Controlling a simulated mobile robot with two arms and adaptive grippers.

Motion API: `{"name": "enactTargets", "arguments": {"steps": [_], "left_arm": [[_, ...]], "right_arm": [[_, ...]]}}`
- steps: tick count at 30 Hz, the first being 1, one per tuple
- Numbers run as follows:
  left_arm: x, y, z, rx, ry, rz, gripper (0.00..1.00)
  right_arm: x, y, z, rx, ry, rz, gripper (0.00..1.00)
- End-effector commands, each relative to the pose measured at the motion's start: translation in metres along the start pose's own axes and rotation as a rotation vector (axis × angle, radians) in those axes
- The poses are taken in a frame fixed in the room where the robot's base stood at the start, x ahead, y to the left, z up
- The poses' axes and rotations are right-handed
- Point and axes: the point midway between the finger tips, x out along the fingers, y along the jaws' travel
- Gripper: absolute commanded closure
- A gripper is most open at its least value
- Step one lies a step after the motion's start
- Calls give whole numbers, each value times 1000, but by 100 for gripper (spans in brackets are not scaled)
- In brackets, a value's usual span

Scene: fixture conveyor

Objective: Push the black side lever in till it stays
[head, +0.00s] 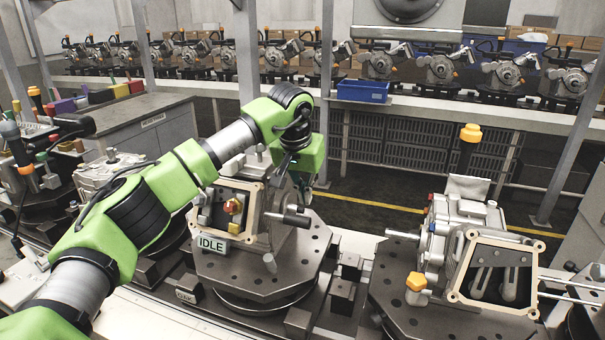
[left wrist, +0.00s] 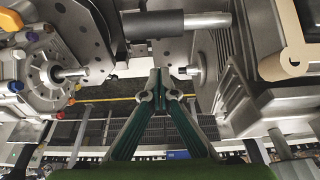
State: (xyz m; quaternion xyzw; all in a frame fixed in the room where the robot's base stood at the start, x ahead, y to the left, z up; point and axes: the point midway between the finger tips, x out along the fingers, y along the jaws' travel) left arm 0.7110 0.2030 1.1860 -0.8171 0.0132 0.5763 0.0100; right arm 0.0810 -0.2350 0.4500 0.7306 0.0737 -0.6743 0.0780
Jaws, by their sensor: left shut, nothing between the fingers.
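The fixture unit (head: 258,225) with a tan-edged square opening stands on a dark octagonal plate, with an IDLE sign on its front. The black side lever (head: 288,217), a dark cylinder on a metal rod, sticks out from its side. It also shows at the top of the left wrist view (left wrist: 153,24). My left gripper (head: 303,183) is just behind and above the lever in the head view. In the left wrist view its teal fingers (left wrist: 160,90) meet at the tips, with nothing between them. They appear apart from the lever. My right gripper is in neither view.
A second unit (head: 462,235) with an orange-capped post stands to the right on its own plate. Small dark blocks (head: 342,294) lie between the plates. A rack with several similar units and a blue bin (head: 362,91) runs behind, beyond a floor gap.

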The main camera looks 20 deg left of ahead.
Motion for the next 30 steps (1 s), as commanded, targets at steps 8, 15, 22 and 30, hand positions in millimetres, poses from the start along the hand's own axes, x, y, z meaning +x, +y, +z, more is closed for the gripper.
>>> {"name": "enactTargets", "arguments": {"steps": [8, 15, 22, 30], "left_arm": [[3, 0, 22, 3, 0, 1, 100], [0, 0, 37, 1, 0, 2, 100], [0, 1, 39, 0, 0, 2, 100], [0, 2, 40, 2, 0, 5, 100]], "right_arm": [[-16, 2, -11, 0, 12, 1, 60], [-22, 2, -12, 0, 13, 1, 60], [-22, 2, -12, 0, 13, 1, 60], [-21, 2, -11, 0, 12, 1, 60]]}}
